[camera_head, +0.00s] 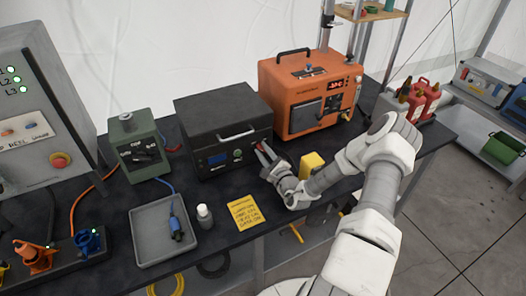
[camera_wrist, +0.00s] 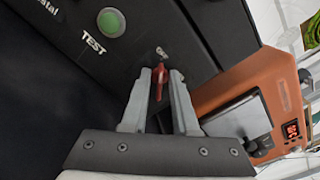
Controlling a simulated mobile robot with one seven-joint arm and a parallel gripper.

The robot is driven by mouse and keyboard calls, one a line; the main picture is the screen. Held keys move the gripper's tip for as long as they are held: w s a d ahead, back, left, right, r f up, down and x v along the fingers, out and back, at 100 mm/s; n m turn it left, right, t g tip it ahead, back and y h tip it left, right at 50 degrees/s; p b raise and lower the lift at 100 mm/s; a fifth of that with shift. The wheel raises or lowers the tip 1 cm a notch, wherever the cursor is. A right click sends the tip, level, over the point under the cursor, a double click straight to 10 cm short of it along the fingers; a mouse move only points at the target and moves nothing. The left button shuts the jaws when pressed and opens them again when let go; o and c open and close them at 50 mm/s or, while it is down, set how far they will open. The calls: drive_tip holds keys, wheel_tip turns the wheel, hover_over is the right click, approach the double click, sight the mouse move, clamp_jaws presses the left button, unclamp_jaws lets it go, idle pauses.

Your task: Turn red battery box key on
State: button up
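The black battery box (camera_head: 215,115) stands on the dark table and has a handle, a small blue display and a green button on its front. In the wrist view its dark front panel (camera_wrist: 110,65) shows a green button marked TEST (camera_wrist: 111,22). The red key (camera_wrist: 158,80) sticks out of this panel. My gripper (camera_wrist: 161,76) is open, with one finger on each side of the key. In the head view my gripper (camera_head: 264,155) is at the right part of the box's front.
An orange box (camera_head: 285,85) with a red display stands close on the right. A yellow block (camera_head: 312,163) is beside my wrist. A yellow note (camera_head: 244,212), a white bottle (camera_head: 204,215) and a grey tray (camera_head: 148,228) lie in front. A green box (camera_head: 137,145) stands left.

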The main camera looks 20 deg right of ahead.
clamp_jaws()
drive_tip(key=shift+m, duration=0.3)
drive_tip(key=m+p, duration=0.1)
drive_tip(key=m, duration=0.1)
drive_tip(key=shift+r+m, duration=0.1)
drive_tip(key=shift+m, duration=0.2)
drive_tip(key=m, duration=0.2)
drive_tip(key=m+p, duration=0.1)
drive_tip(key=m, duration=0.1)
drive_tip(key=shift+d+m, duration=0.2)
drive_tip(key=shift+m, duration=0.1)
drive_tip(key=m, duration=0.4)
drive_tip(key=shift+d+m+p, duration=0.1)
drive_tip(key=shift+m+p, duration=0.2)
drive_tip(key=shift+d+m, duration=0.1)
drive_tip(key=shift+m, duration=1.9)
